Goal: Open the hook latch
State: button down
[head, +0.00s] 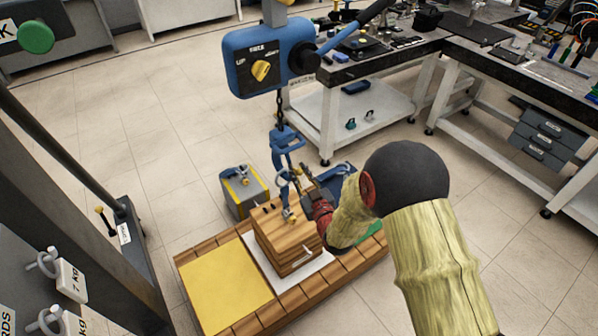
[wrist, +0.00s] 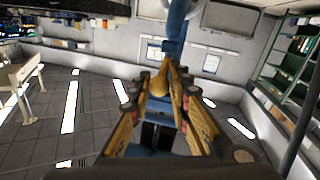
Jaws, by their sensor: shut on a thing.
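The blue hook (head: 283,150) hangs on a chain below the hoist, over a wooden block. My gripper (head: 308,190) reaches in from the right, beside the hook's lower part. In the wrist view, my gripper (wrist: 168,80) has its two yellow fingers closing toward each other, with a gold-yellow piece, seemingly the hook latch (wrist: 158,85), between the tips. The blue hook (wrist: 178,30) rises above the fingertips there. The fingers and the hook overlap in the head view, so the latch's exact angle is hidden.
The blue hoist box (head: 262,62) with a yellow knob hangs above. The wooden block (head: 285,240) stands on a white plate on the pallet (head: 215,245), beside a yellow panel (head: 222,285). A grey-yellow box (head: 243,190) stands behind. Workbenches (head: 350,70) line the back right.

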jog(key=shift+s+d+r+g+h+p, duration=0.15)
jog(key=shift+r+g+p, duration=0.25)
jog(key=shift+p, duration=0.4)
jog(key=shift+r+g+h+p, duration=0.2)
jog(key=shift+r+p, duration=0.25)
jog(key=shift+p, duration=0.35)
jog(key=shift+s+d+r+g+h+p, duration=0.15)
jog(key=shift+r+g+p, duration=0.25)
jog(key=shift+p, duration=0.4)
notch_tip(320, 180, up, 2)
jog(key=g+h+p, duration=0.1)
jog(key=p, duration=0.3)
jog(key=shift+n+g+p, duration=0.3)
jog(key=shift+n+g, duration=0.1)
jog(key=r+g+p, duration=0.1)
jog(key=p, duration=0.2)
jog(key=shift+r+g+h+p, duration=0.3)
jog(key=shift+g+h, duration=0.1)
jog(key=g+p, duration=0.1)
jog(key=r+g+h+p, duration=0.1)
jog(key=p, duration=0.1)
jog(key=shift+w+a, duration=0.15)
jog(key=shift+w, duration=0.05)
jog(key=c, duration=1.7)
grip_release()
